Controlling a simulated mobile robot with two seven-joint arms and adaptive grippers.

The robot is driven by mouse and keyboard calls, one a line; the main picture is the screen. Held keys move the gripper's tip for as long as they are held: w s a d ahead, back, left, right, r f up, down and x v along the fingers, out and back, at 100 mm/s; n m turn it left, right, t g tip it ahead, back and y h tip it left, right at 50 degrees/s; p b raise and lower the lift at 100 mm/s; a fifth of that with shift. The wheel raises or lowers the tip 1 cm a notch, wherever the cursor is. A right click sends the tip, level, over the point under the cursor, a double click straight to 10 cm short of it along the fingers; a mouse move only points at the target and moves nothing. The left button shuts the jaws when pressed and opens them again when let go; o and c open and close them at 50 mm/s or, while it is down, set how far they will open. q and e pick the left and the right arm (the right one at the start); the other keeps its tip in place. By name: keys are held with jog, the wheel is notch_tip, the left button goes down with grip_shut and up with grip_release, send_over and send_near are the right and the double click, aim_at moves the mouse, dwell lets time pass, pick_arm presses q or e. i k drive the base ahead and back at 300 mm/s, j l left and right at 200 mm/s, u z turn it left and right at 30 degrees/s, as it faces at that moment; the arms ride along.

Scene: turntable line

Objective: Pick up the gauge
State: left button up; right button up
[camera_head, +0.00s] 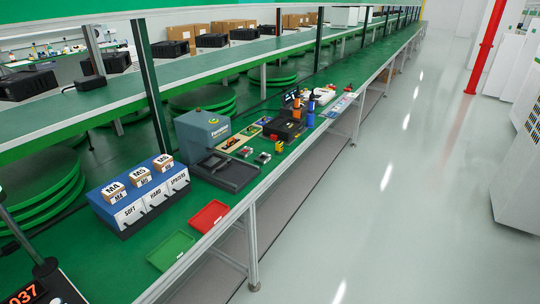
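No object in the head view can be made out for certain as the gauge. A black device (33,288) with red digits ending in "037" is cut off at the lower left corner, with a dark rod rising from it. Small items, including a yellow-topped one (279,146) and a small dark one (262,158), lie on the green bench (120,255) right of a grey-blue machine (203,130). They are too small to identify. Neither of my grippers shows in this view.
A blue drawer unit (138,198) labelled SOFT, HARD and a third word carries cardboard boxes. A green tray (171,250) and a red tray (209,216) lie at the bench's front edge. Dark posts rise along the back. The floor (400,200) at right is clear.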

aim_at(279, 145)
jog(key=u, duration=0.25)
jog(key=i+l+u, duration=0.7)
jog(key=u, duration=0.15)
jog(key=i+l, duration=0.2)
jog(key=l, duration=0.15)
jog(key=i+l+u, duration=0.15)
jog(key=i+l, duration=0.25)
jog(key=l, duration=0.25)
jog(key=u, duration=0.05)
